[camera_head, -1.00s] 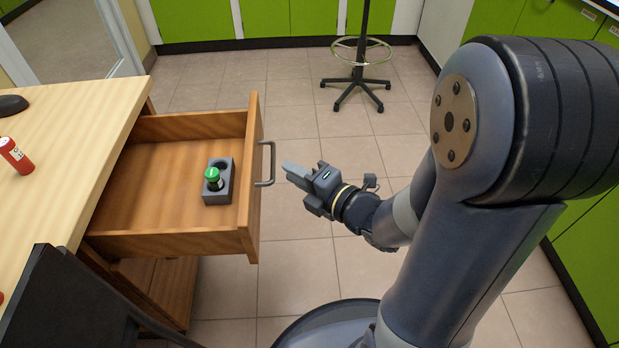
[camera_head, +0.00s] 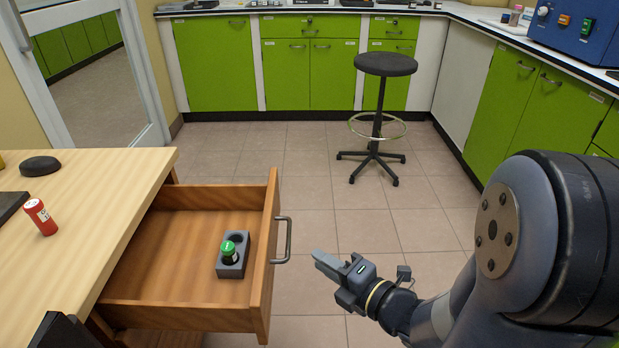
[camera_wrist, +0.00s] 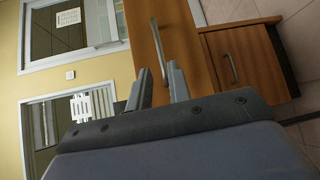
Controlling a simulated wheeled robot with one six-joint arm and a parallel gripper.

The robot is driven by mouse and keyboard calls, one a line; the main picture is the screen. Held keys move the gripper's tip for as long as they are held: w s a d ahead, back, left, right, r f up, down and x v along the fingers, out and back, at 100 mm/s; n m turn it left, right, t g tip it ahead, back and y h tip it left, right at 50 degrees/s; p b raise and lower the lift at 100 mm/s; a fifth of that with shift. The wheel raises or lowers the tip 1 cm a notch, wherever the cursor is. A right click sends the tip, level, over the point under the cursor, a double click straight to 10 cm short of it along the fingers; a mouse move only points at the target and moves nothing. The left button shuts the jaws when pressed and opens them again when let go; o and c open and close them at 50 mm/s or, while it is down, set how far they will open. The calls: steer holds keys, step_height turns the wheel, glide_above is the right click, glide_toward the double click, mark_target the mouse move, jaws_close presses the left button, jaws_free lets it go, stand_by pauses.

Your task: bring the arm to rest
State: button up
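My gripper (camera_head: 322,262) hangs in the air to the right of the open drawer's handle, apart from it. In the wrist view its two fingers (camera_wrist: 160,85) stand apart with nothing between them. The arm is bent, with its large joint at the right of the head view. The wooden drawer (camera_head: 165,262) is pulled out of the desk. In it sits a grey two-hole holder (camera_head: 232,270) with a green-capped bottle (camera_head: 229,253) in the near hole; the far hole is empty.
A black stool (camera_head: 385,65) stands on the tiled floor before green cabinets (camera_head: 215,65). Open floor lies between the drawer and the stool.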

mark_target(288, 237)
steer(key=shift+w+a, duration=0.1)
steer(key=shift+b+x, duration=0.95)
steer(key=shift+x, duration=4.35)
